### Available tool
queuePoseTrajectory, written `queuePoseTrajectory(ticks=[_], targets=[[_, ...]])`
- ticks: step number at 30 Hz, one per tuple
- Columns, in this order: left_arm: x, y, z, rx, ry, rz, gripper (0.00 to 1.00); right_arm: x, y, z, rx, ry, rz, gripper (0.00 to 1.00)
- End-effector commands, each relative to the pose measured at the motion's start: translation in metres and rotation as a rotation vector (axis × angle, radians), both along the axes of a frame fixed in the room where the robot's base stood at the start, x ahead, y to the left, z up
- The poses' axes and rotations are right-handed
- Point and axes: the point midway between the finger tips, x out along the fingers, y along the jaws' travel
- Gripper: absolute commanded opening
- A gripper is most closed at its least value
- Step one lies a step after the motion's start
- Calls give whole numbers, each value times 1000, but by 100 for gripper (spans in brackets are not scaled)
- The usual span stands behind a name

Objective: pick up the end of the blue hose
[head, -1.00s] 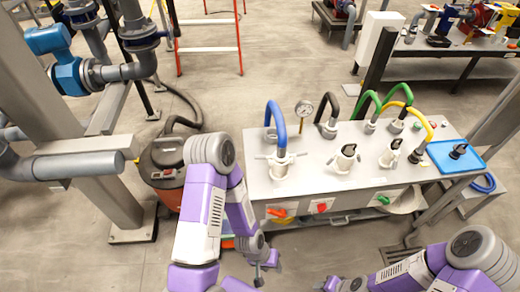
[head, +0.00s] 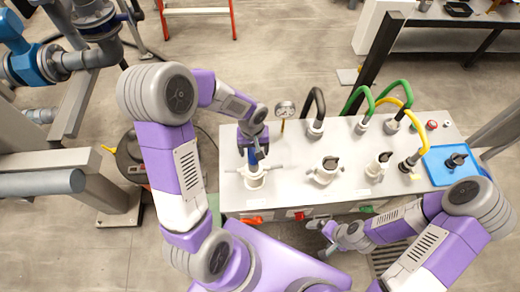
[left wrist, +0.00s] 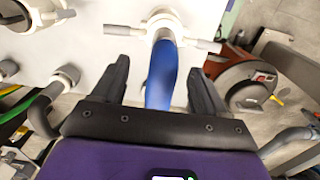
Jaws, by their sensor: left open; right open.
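The blue hose (head: 252,158) rises from a white fitting with side handles (head: 254,178) at the left end of the grey bench top. Most of the hose is hidden behind my left gripper (head: 254,148) in the head view. In the left wrist view the blue hose (left wrist: 162,75) runs between the two black fingers, with the white fitting (left wrist: 163,24) beyond them. The fingers are open, with a gap visible on both sides of the hose. My right gripper (head: 330,240) is open and empty, low in front of the bench.
Black (head: 316,108), green (head: 362,104) and yellow (head: 410,132) hoses stand along the bench's back. A gauge (head: 284,110) stands near the blue hose. Two white fittings with black plugs occupy the middle. A blue tray (head: 440,172) is at the right end.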

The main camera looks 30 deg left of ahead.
Motion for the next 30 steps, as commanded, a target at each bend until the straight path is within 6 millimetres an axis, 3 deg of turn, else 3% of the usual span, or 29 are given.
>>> queuePoseTrajectory(ticks=[2, 5, 18, 27, 30], targets=[[1, 6, 6, 21, 0, 17, 73, -1, 0, 2, 0, 1, 0, 100], [1, 9, -1, 29, 4, 24, 73, -1, 0, 0, 0, 2, 0, 100], [-1, 6, -60, 27, 5, 22, 73, -1, 0, -4, 0, 1, -1, 100], [0, 6, -66, 26, 2, 22, 73, 0, 0, -4, 0, 1, 0, 100], [0, 6, -66, 26, 2, 23, 60, 0, 0, -4, 0, 1, 0, 100]])
